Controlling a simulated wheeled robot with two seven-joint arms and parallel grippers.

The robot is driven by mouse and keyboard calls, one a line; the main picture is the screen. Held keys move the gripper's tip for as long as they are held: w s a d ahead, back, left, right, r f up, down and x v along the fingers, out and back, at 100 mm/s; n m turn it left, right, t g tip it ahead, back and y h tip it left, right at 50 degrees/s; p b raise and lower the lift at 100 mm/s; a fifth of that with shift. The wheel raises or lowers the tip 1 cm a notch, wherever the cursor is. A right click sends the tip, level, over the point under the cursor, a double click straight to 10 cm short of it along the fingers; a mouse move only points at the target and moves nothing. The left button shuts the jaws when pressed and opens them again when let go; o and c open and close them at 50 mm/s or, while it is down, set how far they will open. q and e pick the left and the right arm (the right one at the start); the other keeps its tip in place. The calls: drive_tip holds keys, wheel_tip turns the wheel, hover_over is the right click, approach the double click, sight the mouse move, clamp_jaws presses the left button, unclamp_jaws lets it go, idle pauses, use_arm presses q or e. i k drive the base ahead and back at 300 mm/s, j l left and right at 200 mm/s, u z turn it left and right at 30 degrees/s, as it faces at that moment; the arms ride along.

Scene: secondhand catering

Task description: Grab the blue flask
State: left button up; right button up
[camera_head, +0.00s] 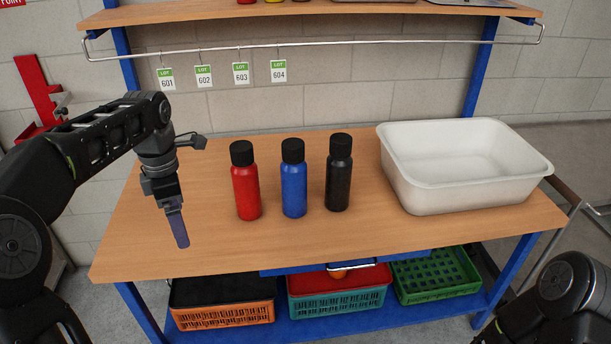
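The blue flask (294,187) has a black cap and stands upright on the wooden table, between the red flask (246,188) and the black flask (338,180). Narrow gaps separate the three flasks. My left gripper (180,232) points down above the left part of the table, to the left of the red flask and apart from all flasks. Its fingers are seen edge-on, so I cannot tell whether it is open or shut. My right arm shows at the bottom right corner, but its gripper is not in view.
A white tub (470,198) stands on the right of the table (330,240). A rail with several lot tags (241,73) hangs behind, under an upper shelf (330,9). Orange, teal and green crates (436,275) sit on the lower shelf. The table front is clear.

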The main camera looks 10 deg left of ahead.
sight(293, 177)
drive_tip(key=i+l, duration=0.4)
drive_tip(key=i, duration=0.15)
drive_tip(key=i+l, duration=0.45)
drive_tip(key=i, duration=0.1)
